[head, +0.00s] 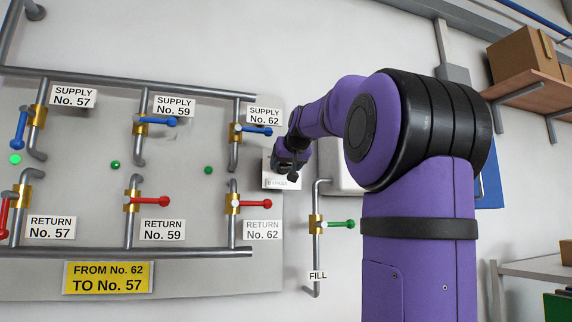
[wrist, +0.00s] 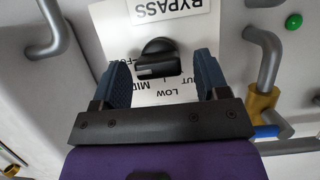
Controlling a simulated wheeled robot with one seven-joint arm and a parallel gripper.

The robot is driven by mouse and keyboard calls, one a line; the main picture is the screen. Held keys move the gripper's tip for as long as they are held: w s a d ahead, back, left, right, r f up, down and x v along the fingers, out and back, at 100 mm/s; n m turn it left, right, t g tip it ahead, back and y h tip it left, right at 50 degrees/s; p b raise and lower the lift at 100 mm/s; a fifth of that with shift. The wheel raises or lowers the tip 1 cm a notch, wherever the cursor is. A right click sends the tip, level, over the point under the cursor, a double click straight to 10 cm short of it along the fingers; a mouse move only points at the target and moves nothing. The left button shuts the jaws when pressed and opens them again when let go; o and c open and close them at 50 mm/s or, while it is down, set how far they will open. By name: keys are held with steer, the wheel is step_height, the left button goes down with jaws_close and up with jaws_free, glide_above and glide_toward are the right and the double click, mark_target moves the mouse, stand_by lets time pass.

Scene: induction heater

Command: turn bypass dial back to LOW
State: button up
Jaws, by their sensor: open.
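The black bypass dial (wrist: 157,58) sits on a white plate (wrist: 115,32) on the wall, with a BYPASS sign (wrist: 172,10) above it in the wrist view. LOW, MID and a partly covered FULL label show around the dial. Its grip bar lies roughly crosswise in that view; I cannot tell which mark it points to. My gripper (wrist: 162,66) is open, with one blue finger on each side of the dial and visible gaps between. In the head view my gripper (head: 288,163) is in front of the bypass plate (head: 281,183) and hides the dial.
Left of the plate, the wall board carries pipes with blue supply valves (head: 255,130) and red return valves (head: 255,204). A fill pipe with a green handle (head: 341,224) stands just below right. Shelves with boxes (head: 525,58) are at the right. In the wrist view, pipes flank the plate.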

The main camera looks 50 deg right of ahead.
steer(key=shift+c, duration=0.5)
steer(key=c, duration=0.8)
steer(key=n, duration=0.1)
steer(key=n+h, duration=0.1)
steer(key=n+g+h, duration=0.1)
steer(key=shift+w+a, duration=0.1)
steer(key=shift+a, duration=0.15)
steer(key=n+h, duration=0.2)
steer(key=n, duration=0.1)
steer(key=shift+w+a+f+g, duration=0.1)
steer(key=shift+f+g, duration=0.1)
steer(key=shift+g, duration=0.1)
steer(key=n+h, duration=0.1)
steer(key=n, duration=0.2)
steer(key=shift+a+f+h, duration=0.1)
steer(key=shift+f+h, duration=0.05)
steer(key=shift+h, duration=0.25)
steer(key=n, duration=0.1)
steer(key=n+h, duration=0.1)
steer(key=n, duration=0.2)
steer(key=shift+w+f+h, duration=0.1)
steer(key=shift+f+h, duration=0.15)
steer(key=shift+h, duration=0.15)
steer(key=shift+n, duration=0.3)
